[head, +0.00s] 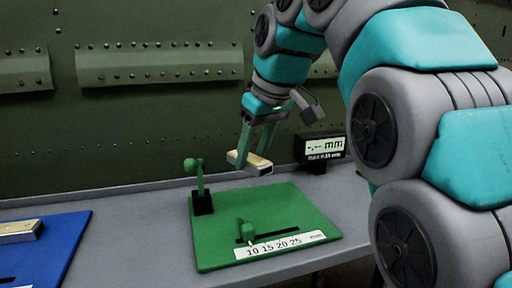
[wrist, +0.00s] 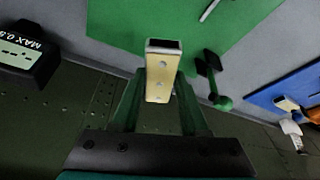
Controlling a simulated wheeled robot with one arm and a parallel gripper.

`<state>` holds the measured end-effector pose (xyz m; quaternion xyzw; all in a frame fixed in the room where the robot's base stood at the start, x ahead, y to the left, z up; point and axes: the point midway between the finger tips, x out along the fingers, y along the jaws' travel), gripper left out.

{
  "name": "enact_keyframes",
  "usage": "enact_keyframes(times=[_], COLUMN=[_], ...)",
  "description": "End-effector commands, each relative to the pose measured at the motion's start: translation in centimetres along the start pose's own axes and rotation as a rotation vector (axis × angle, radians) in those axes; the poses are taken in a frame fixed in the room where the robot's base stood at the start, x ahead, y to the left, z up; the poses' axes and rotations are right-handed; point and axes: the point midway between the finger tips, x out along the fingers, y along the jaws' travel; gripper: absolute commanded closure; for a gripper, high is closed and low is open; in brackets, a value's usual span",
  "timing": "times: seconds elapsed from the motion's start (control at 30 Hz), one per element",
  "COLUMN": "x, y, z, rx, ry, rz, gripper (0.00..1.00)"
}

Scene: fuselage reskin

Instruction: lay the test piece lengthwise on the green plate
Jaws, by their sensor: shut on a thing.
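The test piece (head: 248,161) is a short pale-yellow bar with a dark end and small dots on its top. My gripper (head: 257,150) is shut on it and holds it in the air above the back edge of the green plate (head: 220,245). In the wrist view the test piece (wrist: 160,84) sits between the two green fingers (wrist: 158,95), its dark end pointing away from the gripper. The green plate (wrist: 130,22) lies beyond it in that view. The plate bears a slot with a small green knob (head: 247,231) and a scale strip marked 10 to 25.
A green lever on a black block (head: 202,203) stands at the plate's back left. A display (head: 322,149) stands behind the plate on the right. A blue plate (head: 68,240) with a similar yellow bar (head: 20,231) lies at left. The riveted wall rises behind the bench.

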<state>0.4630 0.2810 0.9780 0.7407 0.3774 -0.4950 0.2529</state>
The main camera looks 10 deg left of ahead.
Motion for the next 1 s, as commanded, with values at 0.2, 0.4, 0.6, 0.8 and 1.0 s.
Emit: enact_keyframes(times=[0.2,0.4,0.6,0.8,1.0], x=[1.1,3.2,5.2,6.0,6.0], y=[-0.1,0.0,0.0,0.0,0.0], z=[0.5,1.4,2.2,2.5,2.5], rx=[0.001,0.000,0.000,-0.001,0.000], ry=[-0.002,0.001,-0.002,0.000,0.000], rz=[-0.001,0.001,0.000,0.001,0.001], gripper=[1.00,1.00,1.00,1.00,1.00])
